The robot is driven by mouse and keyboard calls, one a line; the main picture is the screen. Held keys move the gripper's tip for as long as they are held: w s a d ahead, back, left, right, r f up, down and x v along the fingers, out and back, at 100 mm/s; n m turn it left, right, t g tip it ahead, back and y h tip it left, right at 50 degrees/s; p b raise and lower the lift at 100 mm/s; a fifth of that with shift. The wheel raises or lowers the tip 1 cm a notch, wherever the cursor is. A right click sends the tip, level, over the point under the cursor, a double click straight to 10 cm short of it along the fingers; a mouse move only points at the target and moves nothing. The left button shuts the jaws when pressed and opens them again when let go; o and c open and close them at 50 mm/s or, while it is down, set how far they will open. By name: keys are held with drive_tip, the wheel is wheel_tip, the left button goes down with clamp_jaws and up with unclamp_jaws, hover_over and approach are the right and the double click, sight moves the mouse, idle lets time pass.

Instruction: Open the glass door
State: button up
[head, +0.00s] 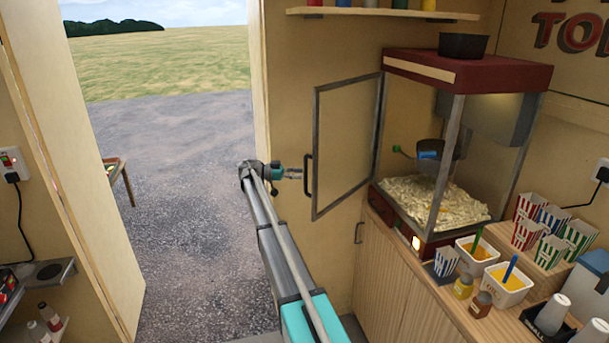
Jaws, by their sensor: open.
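The glass door (347,143) has a thin grey metal frame and belongs to the popcorn machine (468,74), which has a dark red top and base. The door stands swung out to the left of the machine, and the machine's front is uncovered. A black upright handle (307,174) is on the door's left edge. My gripper (299,174) is open at the end of my arm, just left of the handle with its fingertips close to it. I cannot tell whether they touch.
Popcorn (432,203) lies inside the machine. On the wooden counter (391,258) stand striped boxes (446,262), white tubs (505,286) and small jars. A shelf (380,13) hangs above. An open doorway to gravel (180,150) is left of my arm.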

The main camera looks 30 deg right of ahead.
drive_tip(key=v, duration=0.4)
drive_tip(key=shift+a, duration=0.15)
